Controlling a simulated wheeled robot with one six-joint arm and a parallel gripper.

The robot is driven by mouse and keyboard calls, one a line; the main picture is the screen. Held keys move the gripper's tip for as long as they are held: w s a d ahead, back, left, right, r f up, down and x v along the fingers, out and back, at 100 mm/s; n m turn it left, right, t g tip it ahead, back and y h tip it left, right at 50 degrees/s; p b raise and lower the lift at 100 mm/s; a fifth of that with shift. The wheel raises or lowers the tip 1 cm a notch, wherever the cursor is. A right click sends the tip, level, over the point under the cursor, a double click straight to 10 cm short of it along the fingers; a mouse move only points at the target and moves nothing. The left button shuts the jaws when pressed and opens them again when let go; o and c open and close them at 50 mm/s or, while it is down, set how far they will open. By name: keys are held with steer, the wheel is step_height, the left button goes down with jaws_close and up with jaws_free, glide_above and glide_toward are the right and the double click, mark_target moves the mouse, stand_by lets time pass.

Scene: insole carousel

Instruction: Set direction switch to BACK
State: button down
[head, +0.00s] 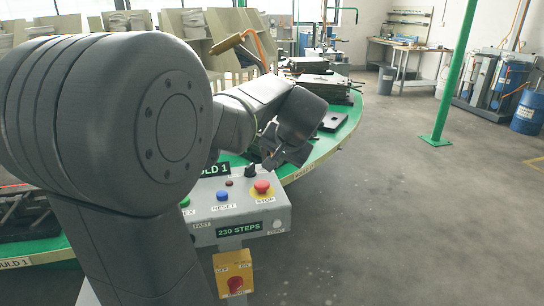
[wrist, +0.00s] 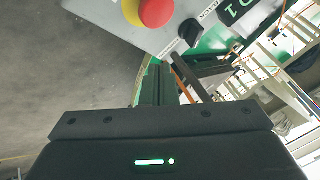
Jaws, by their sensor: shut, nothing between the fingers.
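The direction switch is a black knob (head: 250,171) on the top of the grey control box (head: 236,211), left of and behind the red STOP button. In the wrist view the black knob (wrist: 189,33) shows at the top, with the BACK label beside it; its exact setting is hard to read. My gripper (head: 272,158) hangs just above and behind the box, close to the knob. In the wrist view my gripper (wrist: 162,75) is shut and empty, apart from the knob.
The red STOP button (head: 262,187) has a yellow collar. Blue RESET (head: 222,195) and other buttons lie left. A yellow ON/OFF box (head: 233,272) hangs below. The green carousel table (head: 325,148) with black moulds stands behind.

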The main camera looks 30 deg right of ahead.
mark_target(255, 171)
steer(key=x, duration=0.6)
steer(key=shift+w, duration=0.1)
steer(key=w, duration=0.1)
steer(key=w+a, duration=0.1)
steer(key=w, duration=0.1)
steer(key=shift+a+f, duration=0.25)
steer(key=shift+a, duration=0.05)
steer(key=shift+w+a, duration=0.25)
steer(key=shift+w, duration=0.15)
steer(key=shift+w+d+n+y, duration=0.1)
steer(key=shift+d+n+y, duration=0.1)
steer(key=shift+n+y, duration=0.5)
steer(key=shift+w+d+n+y, duration=0.2)
steer(key=shift+n+y, duration=0.2)
steer(key=shift+n, duration=0.6)
steer(key=shift+w+d+n+y, duration=0.2)
steer(key=shift+n+y, duration=0.4)
steer(key=shift+n, duration=0.3)
steer(key=shift+w+d+n+g+y, duration=0.15)
steer(key=shift+n+g+y, duration=0.15)
steer(key=shift+n, duration=0.3)
steer(key=shift+w+n+g+y, duration=0.2)
steer(key=shift+n+y, duration=0.2)
steer(key=shift+n, duration=0.2)
steer(key=shift+w+p, duration=0.1)
steer(key=shift+p, duration=0.25)
steer(key=shift+w+d, duration=0.15)
steer(key=shift+d, duration=0.05)
